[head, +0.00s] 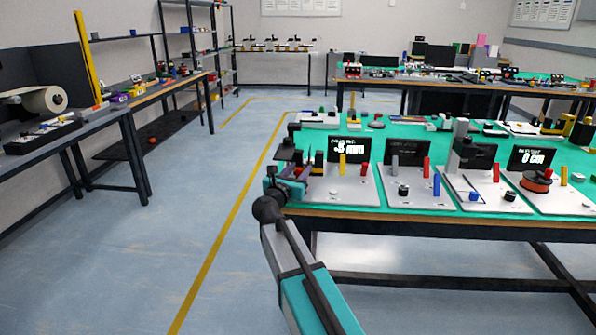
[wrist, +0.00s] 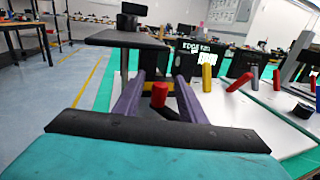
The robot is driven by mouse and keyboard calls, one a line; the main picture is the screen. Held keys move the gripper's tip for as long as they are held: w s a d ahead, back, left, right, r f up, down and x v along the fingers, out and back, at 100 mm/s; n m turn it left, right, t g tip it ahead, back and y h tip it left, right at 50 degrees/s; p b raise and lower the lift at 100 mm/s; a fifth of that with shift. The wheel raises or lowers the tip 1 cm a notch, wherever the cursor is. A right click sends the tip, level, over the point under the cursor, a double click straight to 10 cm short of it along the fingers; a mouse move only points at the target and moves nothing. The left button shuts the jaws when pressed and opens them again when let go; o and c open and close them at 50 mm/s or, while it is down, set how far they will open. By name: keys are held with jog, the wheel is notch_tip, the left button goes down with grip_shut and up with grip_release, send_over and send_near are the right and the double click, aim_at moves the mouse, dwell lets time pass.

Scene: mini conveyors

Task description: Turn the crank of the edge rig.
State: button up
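The edge rig is the leftmost grey panel (head: 338,192) on the teal-topped table, with a black display (head: 358,150) showing white text. A black flat plate on a post (wrist: 125,40) stands at its left end, ahead of my gripper. My gripper (head: 300,173) is at this end of the rig. In the wrist view its two purple fingers (wrist: 160,85) are spread, with a short red peg (wrist: 159,95) between them. The peg looks like the crank's handle. Gaps show on both sides of it. The crank's arm and pivot are mostly hidden.
More panels with displays, knobs and a red disc (head: 536,181) continue rightward. The floor left of the table is clear.

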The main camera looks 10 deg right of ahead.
jog(key=v, duration=1.3)
jog(key=shift+s+a+p, duration=0.2)
jog(key=shift+s+p, duration=0.1)
jog(key=shift+p, duration=0.05)
jog(key=shift+s, duration=0.1)
